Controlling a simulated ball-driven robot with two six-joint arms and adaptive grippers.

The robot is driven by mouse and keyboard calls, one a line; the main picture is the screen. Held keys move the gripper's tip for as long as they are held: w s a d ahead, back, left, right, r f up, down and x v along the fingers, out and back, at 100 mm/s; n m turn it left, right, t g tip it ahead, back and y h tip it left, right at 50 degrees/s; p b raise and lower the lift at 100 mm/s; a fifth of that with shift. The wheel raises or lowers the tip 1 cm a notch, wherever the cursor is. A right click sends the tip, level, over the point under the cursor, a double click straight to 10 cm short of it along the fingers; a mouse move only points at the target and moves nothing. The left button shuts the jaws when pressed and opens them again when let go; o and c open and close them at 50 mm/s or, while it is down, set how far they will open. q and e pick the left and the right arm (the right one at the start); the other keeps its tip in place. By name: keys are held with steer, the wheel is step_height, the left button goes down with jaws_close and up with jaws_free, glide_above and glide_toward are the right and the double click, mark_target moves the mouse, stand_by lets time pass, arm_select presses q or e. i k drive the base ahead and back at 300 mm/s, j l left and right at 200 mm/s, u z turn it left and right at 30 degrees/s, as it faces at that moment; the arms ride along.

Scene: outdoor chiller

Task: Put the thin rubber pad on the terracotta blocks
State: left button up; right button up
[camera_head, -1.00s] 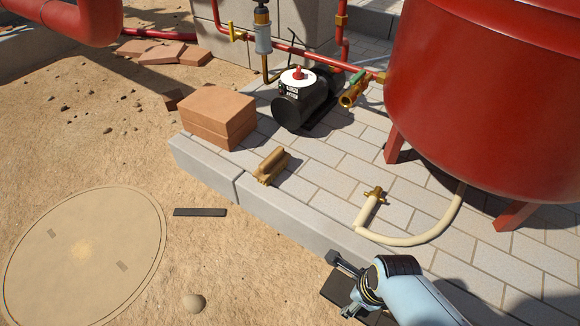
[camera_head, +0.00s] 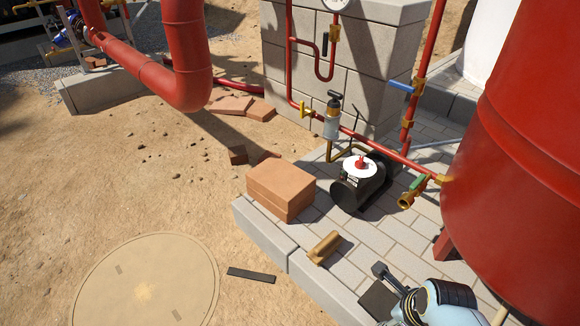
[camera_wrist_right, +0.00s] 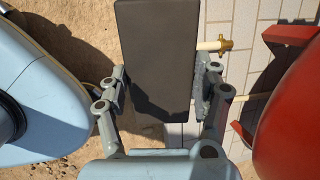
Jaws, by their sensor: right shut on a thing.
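The terracotta blocks (camera_head: 281,188) sit stacked on the grey paved slab, left of the black pump. My right gripper (camera_head: 394,286) is at the lower right of the head view, shut on the thin dark rubber pad (camera_head: 376,300). In the right wrist view the pad (camera_wrist_right: 158,45) is a flat dark rectangle between the two fingers of the right gripper (camera_wrist_right: 163,88). The pad is to the right of the blocks and nearer to me, apart from them. The top of the blocks is bare. My left gripper is not in view.
A wooden piece (camera_head: 324,248) lies on the paving between blocks and pad. The black pump (camera_head: 362,182), a red tank (camera_head: 520,170) and red pipes stand close by. A dark strip (camera_head: 251,275) and round cover (camera_head: 146,285) lie on the sand.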

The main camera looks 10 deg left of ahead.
mark_target(281, 182)
steer(key=i+j, duration=0.2)
steer(key=j, duration=0.15)
steer(key=i+j+z, duration=0.15)
steer(key=i+j, duration=0.3)
steer(key=j, duration=0.25)
steer(key=i+j+z, duration=0.1)
steer(key=j, duration=0.25)
steer(key=i+j+z, duration=0.1)
steer(key=i+j, duration=0.15)
steer(key=j, duration=0.15)
steer(key=i+j, duration=0.2)
steer(key=j, duration=0.2)
steer(key=i+j+z, duration=0.1)
steer(key=j, duration=0.3)
steer(key=i+j+z, duration=0.1)
steer(key=i+j, duration=0.15)
steer(key=j, duration=0.15)
